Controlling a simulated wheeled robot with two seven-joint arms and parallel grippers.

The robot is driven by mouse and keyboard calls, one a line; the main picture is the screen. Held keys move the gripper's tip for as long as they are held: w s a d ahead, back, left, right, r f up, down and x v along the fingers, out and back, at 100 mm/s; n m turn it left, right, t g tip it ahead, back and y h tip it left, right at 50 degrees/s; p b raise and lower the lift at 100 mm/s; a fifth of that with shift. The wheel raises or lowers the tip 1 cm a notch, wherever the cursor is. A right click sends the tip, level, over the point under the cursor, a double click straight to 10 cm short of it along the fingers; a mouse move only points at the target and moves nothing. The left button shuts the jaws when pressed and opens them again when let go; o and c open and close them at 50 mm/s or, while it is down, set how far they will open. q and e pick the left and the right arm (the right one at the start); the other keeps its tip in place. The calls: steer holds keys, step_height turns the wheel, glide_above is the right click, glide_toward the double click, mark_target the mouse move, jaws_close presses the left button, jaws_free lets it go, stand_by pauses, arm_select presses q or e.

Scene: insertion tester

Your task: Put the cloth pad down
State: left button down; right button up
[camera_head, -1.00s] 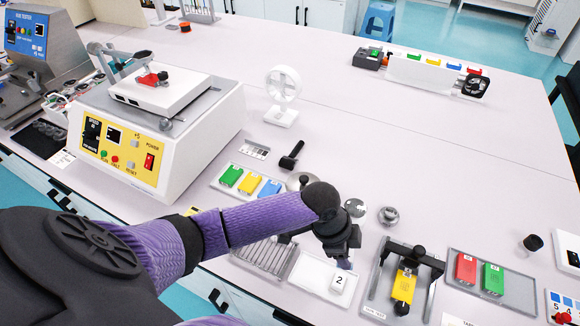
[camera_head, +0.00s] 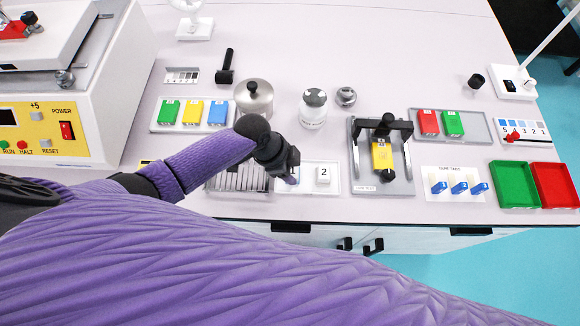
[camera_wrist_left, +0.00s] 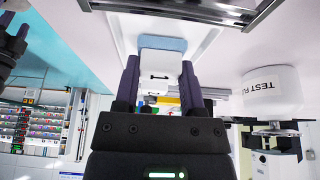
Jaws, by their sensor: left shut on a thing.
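My left gripper (camera_head: 290,177) is over the left part of a white tray (camera_head: 310,190) in the head view. In the left wrist view its two purple fingers (camera_wrist_left: 159,66) are shut on the cloth pad (camera_wrist_left: 160,66), a white block with a pale blue face at its far end. The blue face is at or very near the tray (camera_wrist_left: 203,40); I cannot tell whether it touches. In the head view the gripper mostly hides the pad. A white block marked 2 (camera_head: 323,174) stands in the tray, right of the gripper. My right gripper is not in view.
A slotted rack (camera_head: 238,180) is left of the tray, and a clamp fixture with a yellow block (camera_head: 382,155) is to the right. A labelled white jar (camera_head: 313,112) and a metal pot (camera_head: 254,100) stand behind. The table's front edge is close.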

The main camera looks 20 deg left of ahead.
arm_select(q)
steer(key=shift+f, duration=0.2)
steer(key=shift+c, duration=0.9)
jaws_free()
steer(key=shift+r, duration=0.1)
steer(key=shift+r, duration=0.25)
steer(key=p+v, duration=0.4)
steer(key=v, duration=0.7)
steer(key=shift+a+r, duration=0.2)
steer(key=shift+r, duration=0.15)
steer(key=shift+s, duration=0.1)
